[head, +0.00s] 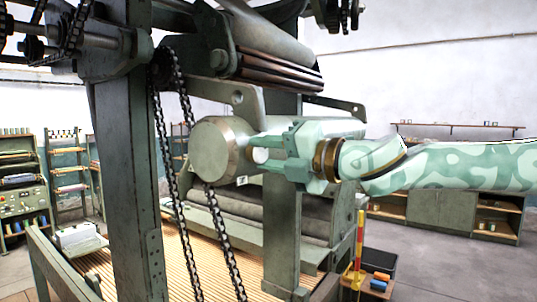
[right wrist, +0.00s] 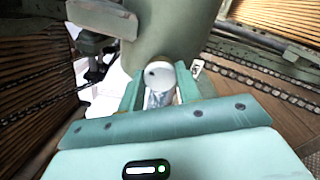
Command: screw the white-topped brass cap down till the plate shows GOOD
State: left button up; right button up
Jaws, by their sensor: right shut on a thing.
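The white-topped cap (right wrist: 158,75) sits between the fingers of my right gripper (right wrist: 160,88) in the right wrist view. In the head view, my right gripper (head: 262,155) reaches in from the right and is shut on the cap, against the side of a large pale green cylinder (head: 212,150). A little of the cap shows between the fingers there, and the rest is hidden. A small pale plate (head: 242,180) is just below the fingers; it also shows right of them in the right wrist view (right wrist: 197,68). Its wording is too small to read. My left gripper is out of view.
A green machine post (head: 130,180) and hanging chains (head: 170,185) stand left of the cylinder. Rollers (head: 275,65) are above, and a slatted apron (head: 215,265) runs below. Open floor lies at the right.

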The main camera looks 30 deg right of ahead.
jog(key=o, duration=0.8)
jog(key=shift+f, duration=0.1)
jog(key=shift+o, duration=1)
jog(key=shift+w+a, duration=0.1)
jog(key=shift+w, duration=0.05)
jog(key=shift+s+d, duration=0.2)
jog(key=shift+s, duration=0.3)
jog(key=b+v, duration=0.2)
jog(key=v, duration=1.3)
jog(key=shift+b, duration=0.4)
jog(key=shift+s+d, duration=0.1)
